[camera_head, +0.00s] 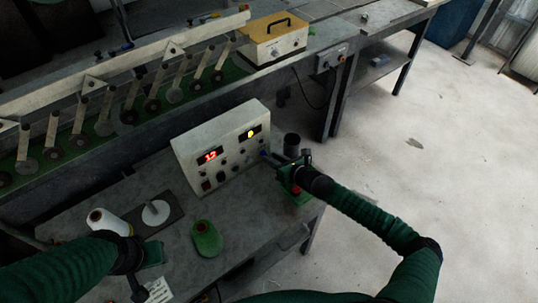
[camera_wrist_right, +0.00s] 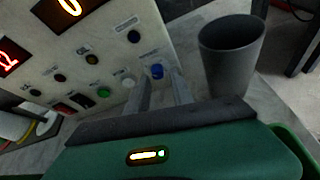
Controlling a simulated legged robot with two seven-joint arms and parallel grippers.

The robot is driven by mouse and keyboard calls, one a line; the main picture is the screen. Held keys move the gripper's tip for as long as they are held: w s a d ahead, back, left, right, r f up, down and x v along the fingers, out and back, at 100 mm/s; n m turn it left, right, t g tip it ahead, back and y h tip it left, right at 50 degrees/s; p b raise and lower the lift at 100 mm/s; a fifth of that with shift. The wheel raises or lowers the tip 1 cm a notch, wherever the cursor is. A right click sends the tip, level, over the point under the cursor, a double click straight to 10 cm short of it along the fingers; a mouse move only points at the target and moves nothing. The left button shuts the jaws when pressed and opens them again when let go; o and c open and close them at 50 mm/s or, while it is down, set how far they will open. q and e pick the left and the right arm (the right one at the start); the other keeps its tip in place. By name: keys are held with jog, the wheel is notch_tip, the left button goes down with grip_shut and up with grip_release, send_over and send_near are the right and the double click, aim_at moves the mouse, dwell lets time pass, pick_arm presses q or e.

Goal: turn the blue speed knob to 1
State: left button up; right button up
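The blue speed knob (camera_wrist_right: 157,71) sits at the lower right of the white control panel (camera_wrist_right: 110,40). In the head view the panel (camera_head: 222,135) stands on the grey table, and the knob is small beside my right gripper (camera_head: 271,160). In the right wrist view that gripper (camera_wrist_right: 162,82) has its two fingers apart, with the knob showing between their tips. Contact is not visible, and I cannot read the knob's setting. The panel has a red display, seemingly 13, and a yellow display showing 0. My left gripper (camera_head: 145,275) is low at the left; its fingers are unclear.
A dark grey cup (camera_wrist_right: 230,55) stands close to the right of my right gripper. A green object (camera_head: 206,240), a white spool (camera_head: 105,222) and a white disc with a peg (camera_head: 155,212) are on the table. A yellow-topped box (camera_head: 275,42) stands behind.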

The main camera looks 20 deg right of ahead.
jog(key=shift+w+a+f, duration=0.15)
jog(key=shift+w+a, duration=0.35)
jog(key=shift+w, duration=0.05)
jog(key=shift+w+a+f, duration=0.15)
jog(key=shift+w+a, duration=0.35)
jog(key=shift+w+d+f, duration=0.15)
jog(key=shift+d+f, duration=0.05)
jog(key=shift+d, duration=0.25)
jog(key=shift+c, duration=0.2)
jog(key=shift+d, duration=0.15)
jog(key=shift+c, duration=2.3)
jog(key=shift+a+r, duration=0.15)
jog(key=shift+a, duration=0.15)
grip_shut()
pick_arm(q)
jog(key=shift+s+a, duration=0.2)
jog(key=shift+a, duration=0.2)
jog(key=shift+d, duration=0.2)
pick_arm(e)
jog(key=shift+d, duration=0.15)
pick_arm(q)
jog(key=shift+a, duration=0.1)
